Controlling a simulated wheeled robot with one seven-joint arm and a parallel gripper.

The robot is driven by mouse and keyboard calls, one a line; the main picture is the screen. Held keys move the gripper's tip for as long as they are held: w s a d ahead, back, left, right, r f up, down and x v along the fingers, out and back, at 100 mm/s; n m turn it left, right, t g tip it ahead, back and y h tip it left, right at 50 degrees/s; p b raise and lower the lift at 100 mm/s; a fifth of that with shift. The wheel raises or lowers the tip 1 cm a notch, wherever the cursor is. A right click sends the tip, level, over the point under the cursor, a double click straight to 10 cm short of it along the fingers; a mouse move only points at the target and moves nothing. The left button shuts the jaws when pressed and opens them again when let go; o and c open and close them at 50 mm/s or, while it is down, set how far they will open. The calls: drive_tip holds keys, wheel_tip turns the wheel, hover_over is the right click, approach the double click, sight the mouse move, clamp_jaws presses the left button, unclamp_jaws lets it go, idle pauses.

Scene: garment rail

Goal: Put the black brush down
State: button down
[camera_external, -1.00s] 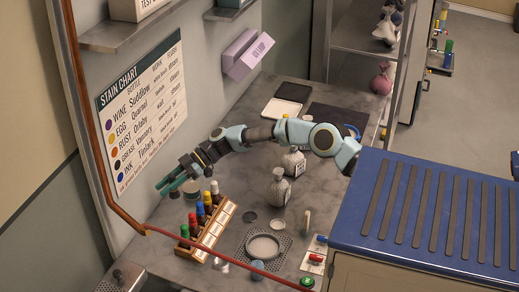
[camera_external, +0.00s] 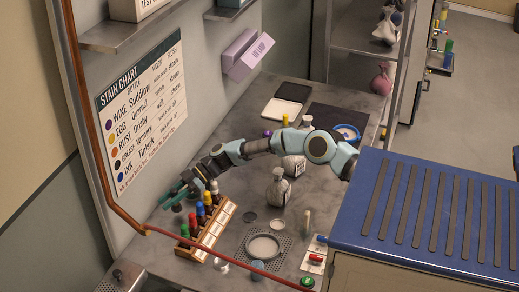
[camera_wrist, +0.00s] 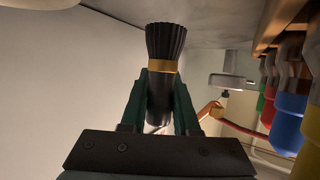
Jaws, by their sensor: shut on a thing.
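The black brush (camera_wrist: 165,45) has dark bristles and a gold band and fills the middle of the wrist view. My gripper (camera_wrist: 160,95) is shut on it, with one dark green finger on each side just below the band. In the external view my gripper (camera_external: 173,197) is low over the left part of the grey worktop (camera_external: 165,232), just behind the bottle rack. The brush is too small and dark there to make out clearly. I cannot tell whether it touches the worktop.
A wooden rack (camera_external: 213,232) of colour-capped bottles stands close to my gripper; its bottles (camera_wrist: 288,120) show at the right of the wrist view. A grey flask (camera_external: 279,190) and a round dish (camera_external: 263,247) stand further right. The wall with the stain chart (camera_external: 145,115) is close on the left.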

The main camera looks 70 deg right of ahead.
drive_tip(key=shift+f+b, duration=0.55)
drive_tip(key=shift+b, duration=0.35)
drive_tip(key=c, duration=0.7)
unclamp_jaws()
drive_tip(key=shift+o, duration=0.2)
drive_tip(key=shift+r, duration=0.1)
drive_tip(key=r+p, duration=0.1)
drive_tip(key=p, duration=0.2)
drive_tip(key=shift+r, duration=0.25)
drive_tip(key=b+v, duration=0.4)
drive_tip(key=v, duration=0.8)
